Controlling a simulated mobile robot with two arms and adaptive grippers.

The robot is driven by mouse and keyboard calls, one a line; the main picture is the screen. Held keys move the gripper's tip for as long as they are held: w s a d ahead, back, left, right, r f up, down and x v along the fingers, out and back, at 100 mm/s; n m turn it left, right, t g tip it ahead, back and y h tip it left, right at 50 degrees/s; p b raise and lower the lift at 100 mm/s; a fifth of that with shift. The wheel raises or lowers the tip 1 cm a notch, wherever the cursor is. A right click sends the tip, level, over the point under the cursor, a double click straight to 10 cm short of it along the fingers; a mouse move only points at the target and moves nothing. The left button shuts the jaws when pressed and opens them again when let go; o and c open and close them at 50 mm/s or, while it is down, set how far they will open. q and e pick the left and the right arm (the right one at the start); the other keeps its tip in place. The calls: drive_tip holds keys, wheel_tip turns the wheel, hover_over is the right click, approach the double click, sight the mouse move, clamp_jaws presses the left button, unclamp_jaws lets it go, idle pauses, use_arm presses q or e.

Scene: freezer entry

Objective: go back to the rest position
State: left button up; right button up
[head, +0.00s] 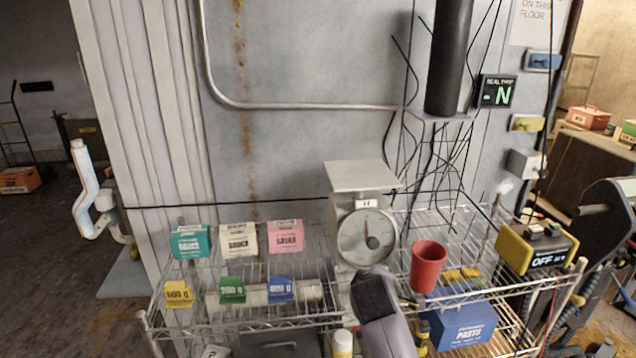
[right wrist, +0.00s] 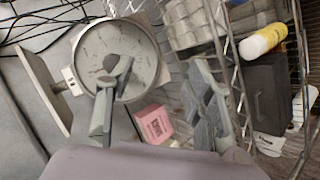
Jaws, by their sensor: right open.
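My right arm (head: 385,318) comes up from the bottom of the head view, in front of the wire rack and below the scale dial. My right gripper (right wrist: 158,90) shows in the right wrist view with its two fingers spread wide and nothing between them. One finger overlaps the dial of the scale (right wrist: 118,62) in that view; I cannot tell the gap between them. The grey scale (head: 364,236) stands on the rack with an empty flat pan. In the head view the right fingertips are hidden. My left gripper is not in view.
The wire rack (head: 250,322) holds teal, cream and pink sauce boxes, weight blocks, a red cup (head: 427,266) and a blue parts box (head: 462,326). A yellow-black box (head: 536,249) reading OFF sits at right. Black cables and a dark cylinder (head: 449,60) hang by the wall.

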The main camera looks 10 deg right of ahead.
drive_tip(key=s+d+f+m+g+y, duration=0.1)
drive_tip(key=s+f+m+g, duration=0.1)
drive_tip(key=s+f, duration=0.5)
drive_tip(key=s+d+f+m+g+y, duration=0.15)
drive_tip(key=s+f, duration=0.25)
drive_tip(key=s, duration=0.6)
drive_tip(key=s+a+f+m+g+y, duration=0.1)
drive_tip(key=s+m+g, duration=0.1)
drive_tip(key=s, duration=0.8)
drive_tip(key=s+a+f+m+g, duration=0.1)
drive_tip(key=s+f+m, duration=0.1)
drive_tip(key=s, duration=0.9)
wheel_tip(320, 180, down, 28)
drive_tip(key=s+g+b, duration=0.2)
drive_tip(key=s+d+f+b, duration=0.2)
drive_tip(key=s+d+f, duration=0.1)
drive_tip(key=s+f, duration=1.3)
wheel_tip(320, 180, down, 2)
drive_tip(key=shift+s+f+g, duration=0.1)
drive_tip(key=shift+s+g, duration=0.15)
drive_tip(key=shift+g, duration=0.1)
